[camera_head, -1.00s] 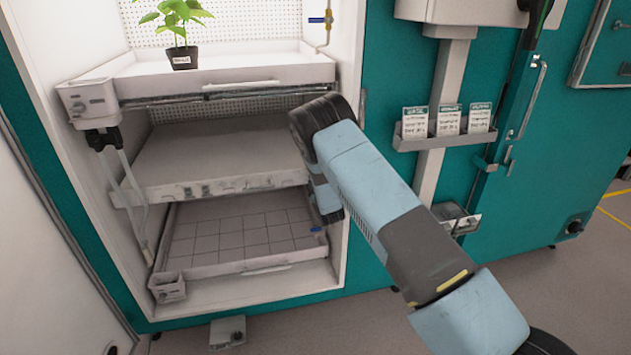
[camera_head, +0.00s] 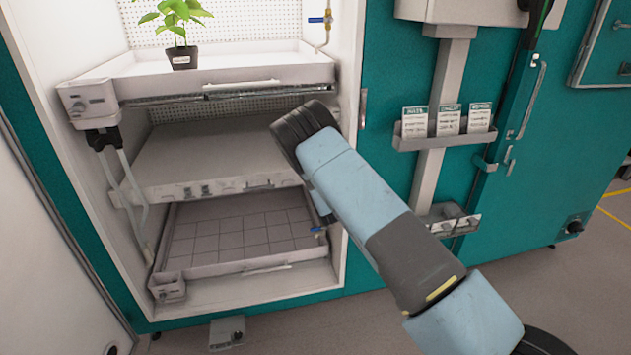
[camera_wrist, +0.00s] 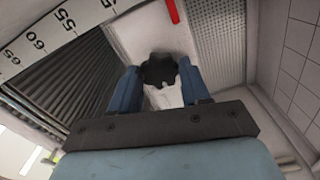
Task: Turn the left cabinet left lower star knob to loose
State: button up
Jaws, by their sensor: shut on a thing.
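In the wrist view a black star knob (camera_wrist: 157,69) sits on a pale surface, between the two blue fingers of my gripper (camera_wrist: 160,88). The fingers are shut on it, one on each side. A whitish part shows just below the knob, between the fingers. In the head view my arm reaches into the open left cabinet (camera_head: 348,85); the gripper and the held knob are hidden behind my arm there.
An upper tray (camera_head: 230,72) holds a potted plant (camera_head: 180,35). A middle shelf (camera_head: 215,150) and a lower gridded tray (camera_head: 235,230) lie beneath. A black fitting (camera_head: 104,138) hangs at the left. A ruler scale (camera_wrist: 40,35) and a red piece (camera_wrist: 171,11) show near my gripper.

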jog(key=shift+s+a+f, duration=0.1)
jog(key=shift+a+f, duration=0.05)
jog(key=shift+a, duration=0.1)
jog(key=o, duration=0.8)
jog(key=shift+o, duration=1.3)
jog(key=shift+d, duration=0.15)
jog(key=v, duration=1.3)
jog(key=shift+s, duration=0.3)
jog(key=shift+d, duration=0.1)
